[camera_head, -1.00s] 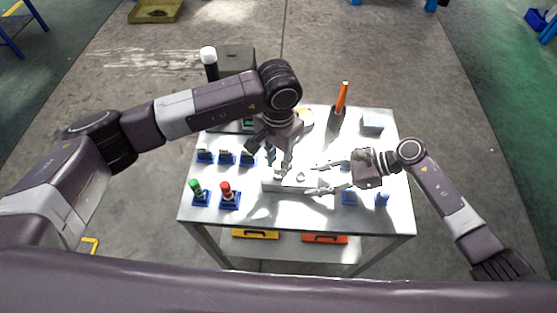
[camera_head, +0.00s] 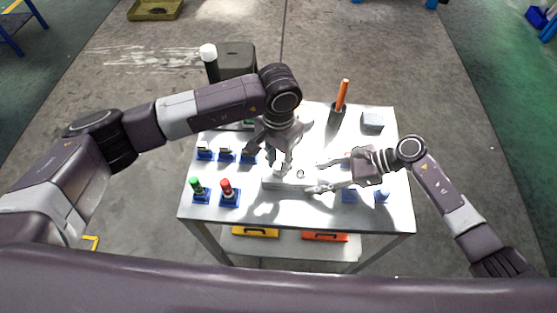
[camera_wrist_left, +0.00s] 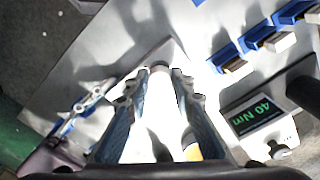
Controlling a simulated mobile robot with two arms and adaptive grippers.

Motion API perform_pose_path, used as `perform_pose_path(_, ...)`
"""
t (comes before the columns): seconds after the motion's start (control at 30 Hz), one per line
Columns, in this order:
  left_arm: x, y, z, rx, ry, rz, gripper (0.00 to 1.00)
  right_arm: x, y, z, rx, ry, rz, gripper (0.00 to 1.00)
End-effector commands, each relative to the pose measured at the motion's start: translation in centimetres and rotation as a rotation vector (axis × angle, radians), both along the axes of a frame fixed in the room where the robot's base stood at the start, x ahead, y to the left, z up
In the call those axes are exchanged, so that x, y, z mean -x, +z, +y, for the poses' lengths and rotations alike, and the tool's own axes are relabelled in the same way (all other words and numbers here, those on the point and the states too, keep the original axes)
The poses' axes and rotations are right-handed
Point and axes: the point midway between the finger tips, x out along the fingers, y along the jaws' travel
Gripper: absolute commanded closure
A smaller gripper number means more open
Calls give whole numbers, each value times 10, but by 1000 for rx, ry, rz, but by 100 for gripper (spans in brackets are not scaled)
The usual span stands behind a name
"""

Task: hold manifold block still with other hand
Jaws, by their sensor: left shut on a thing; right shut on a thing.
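The manifold block (camera_head: 272,184) is a pale, overexposed block lying near the middle of the white table. My left gripper (camera_head: 283,172) comes down onto it from above, shut on a small pale fitting whose outline is washed out. In the left wrist view the left fingers (camera_wrist_left: 161,95) stand on both sides of this pale fitting (camera_wrist_left: 158,72). My right gripper (camera_head: 314,176) reaches in from the right, its fingers at the block's right end. It is shut on the manifold block, though glare hides the exact contact.
Blue stands line the table's left side, two with a green fitting (camera_head: 196,185) and a red fitting (camera_head: 226,187). An orange-handled tool (camera_head: 342,95) stands at the back, a grey block (camera_head: 372,121) at back right.

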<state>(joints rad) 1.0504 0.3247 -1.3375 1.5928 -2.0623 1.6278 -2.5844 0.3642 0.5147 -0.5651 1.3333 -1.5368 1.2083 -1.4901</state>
Motion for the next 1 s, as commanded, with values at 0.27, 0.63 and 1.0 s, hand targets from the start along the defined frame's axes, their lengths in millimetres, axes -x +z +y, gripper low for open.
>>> perform_pose_path(0.27, -1, -2, 1, -1, -40, -1, 100, -1, 1, 0, -1, -2, -3, 94)
perform_pose_path(0.63, -1, -3, 1, -1, -436, -2, 100, -1, 1, 0, -1, -2, -3, 94)
perform_pose_path(1.0, -1, -3, 1, 0, -451, 0, 66, -1, 1, 0, -1, -1, -2, 94)
